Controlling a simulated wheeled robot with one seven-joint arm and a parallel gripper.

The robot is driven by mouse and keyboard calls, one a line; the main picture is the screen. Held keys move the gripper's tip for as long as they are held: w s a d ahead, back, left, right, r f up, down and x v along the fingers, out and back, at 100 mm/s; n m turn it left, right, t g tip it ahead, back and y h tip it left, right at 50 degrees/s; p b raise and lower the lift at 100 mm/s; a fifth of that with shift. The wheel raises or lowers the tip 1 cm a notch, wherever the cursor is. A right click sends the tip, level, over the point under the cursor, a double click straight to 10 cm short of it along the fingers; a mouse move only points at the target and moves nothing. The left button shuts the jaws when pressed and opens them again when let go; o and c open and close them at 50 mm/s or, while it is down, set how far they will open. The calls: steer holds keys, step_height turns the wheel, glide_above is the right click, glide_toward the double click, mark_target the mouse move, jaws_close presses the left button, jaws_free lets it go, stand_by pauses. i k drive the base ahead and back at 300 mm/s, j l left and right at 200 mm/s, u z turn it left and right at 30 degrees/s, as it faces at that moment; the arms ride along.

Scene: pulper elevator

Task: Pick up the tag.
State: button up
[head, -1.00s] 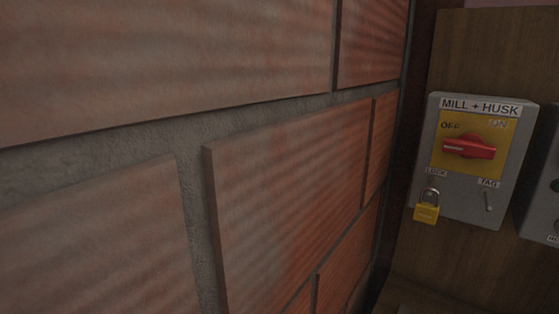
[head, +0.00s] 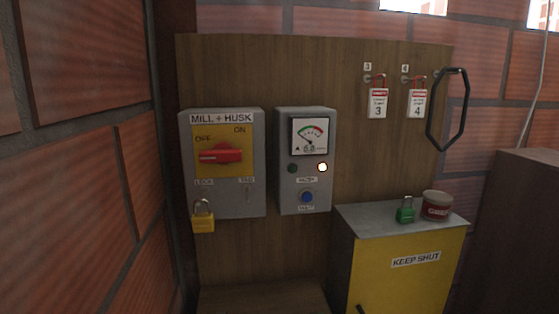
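Two red-and-white tags hang on pegs on the wooden board in the head view. The tag marked 3 (head: 378,104) hangs left of the tag marked 4 (head: 417,103). The grey MILL + HUSK switch box (head: 222,185) has a red rotary handle (head: 220,154) on a yellow plate, lying roughly level. A yellow padlock (head: 203,221) hangs at the box's LOCK point. The TAG point (head: 248,194) beside it shows no tag. My gripper is not in view.
A grey meter box (head: 305,204) has a lit lamp (head: 322,167) and a blue button. A yellow KEEP SHUT cabinet (head: 405,285) bears a green padlock (head: 405,213) and a round tin (head: 437,205). A black loop (head: 437,137) hangs at right. A brick wall (head: 75,150) stands close at left.

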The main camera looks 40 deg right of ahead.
mark_target(417, 99)
steer(key=z, duration=1.25)
